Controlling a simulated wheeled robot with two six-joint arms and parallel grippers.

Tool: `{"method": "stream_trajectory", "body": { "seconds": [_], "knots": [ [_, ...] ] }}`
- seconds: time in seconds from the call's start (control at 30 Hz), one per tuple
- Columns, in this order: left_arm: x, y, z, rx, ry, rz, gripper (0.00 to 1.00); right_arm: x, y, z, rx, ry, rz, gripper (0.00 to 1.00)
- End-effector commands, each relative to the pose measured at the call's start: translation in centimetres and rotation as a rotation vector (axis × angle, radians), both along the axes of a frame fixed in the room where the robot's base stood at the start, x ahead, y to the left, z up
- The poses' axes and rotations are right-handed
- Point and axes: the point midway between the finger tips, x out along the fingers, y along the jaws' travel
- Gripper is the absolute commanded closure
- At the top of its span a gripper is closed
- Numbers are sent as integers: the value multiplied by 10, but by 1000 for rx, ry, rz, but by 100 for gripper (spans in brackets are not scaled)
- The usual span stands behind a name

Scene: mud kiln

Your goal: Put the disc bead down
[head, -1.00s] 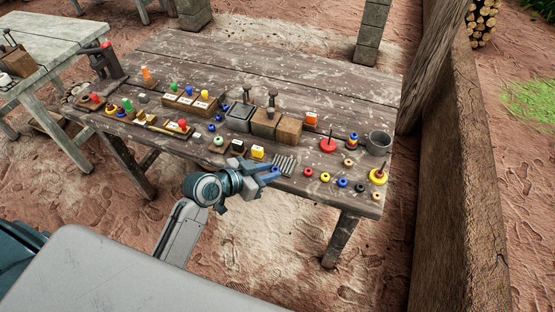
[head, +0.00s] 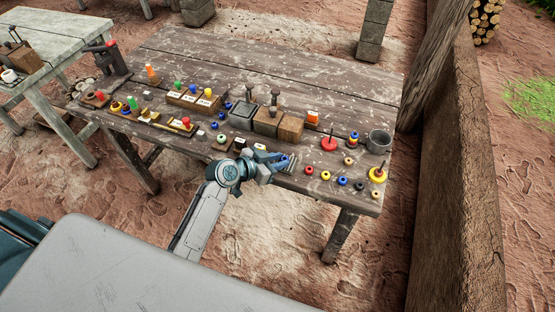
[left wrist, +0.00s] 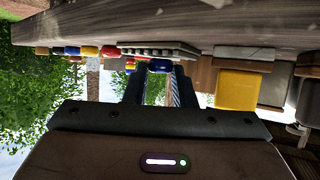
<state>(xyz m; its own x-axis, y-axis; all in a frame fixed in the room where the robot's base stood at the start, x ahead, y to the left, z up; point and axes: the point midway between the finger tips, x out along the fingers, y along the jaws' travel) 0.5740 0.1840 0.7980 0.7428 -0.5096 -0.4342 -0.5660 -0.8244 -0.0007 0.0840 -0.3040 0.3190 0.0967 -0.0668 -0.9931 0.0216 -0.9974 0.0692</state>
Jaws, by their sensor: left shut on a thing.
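My left gripper (head: 283,160) is at the table's front edge, over the near end of the slatted grey rack (head: 293,162). It is shut on a blue disc bead (left wrist: 160,66), which shows between the fingertips (left wrist: 158,78) in the left wrist view. The head view mostly hides the bead behind the fingers. In the upside-down wrist view, the rack (left wrist: 158,48) lies close to the bead; I cannot tell whether they touch. My right gripper is not in view.
Loose beads, including a red one (head: 308,170) and a blue one (head: 342,181), lie right of the rack. A yellow block (left wrist: 238,88) stands close by in the wrist view. A grey cup (head: 379,141) and a yellow ring on a peg (head: 377,175) stand at the right end.

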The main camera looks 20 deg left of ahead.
Motion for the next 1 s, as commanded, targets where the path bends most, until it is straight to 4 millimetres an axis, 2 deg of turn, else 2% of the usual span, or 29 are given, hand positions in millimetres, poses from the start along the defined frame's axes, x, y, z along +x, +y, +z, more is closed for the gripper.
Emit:
{"method": "stream_trajectory", "body": {
  "seconds": [0.07,0.1,0.17,0.2,0.57,0.7,1.0],
  "knots": [
    [0,0,-4,0,0,0,100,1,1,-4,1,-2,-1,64],
    [0,0,-2,0,0,0,69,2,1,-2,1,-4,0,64],
    [0,0,-2,0,0,0,57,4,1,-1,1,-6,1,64],
    [0,0,-2,0,0,0,55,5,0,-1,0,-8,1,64],
    [-1,1,3,1,0,0,55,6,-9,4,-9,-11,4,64],
    [-18,13,8,5,-1,0,55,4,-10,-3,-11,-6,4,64],
    [-65,45,36,6,-1,-3,55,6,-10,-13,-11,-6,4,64]
  ]
}}
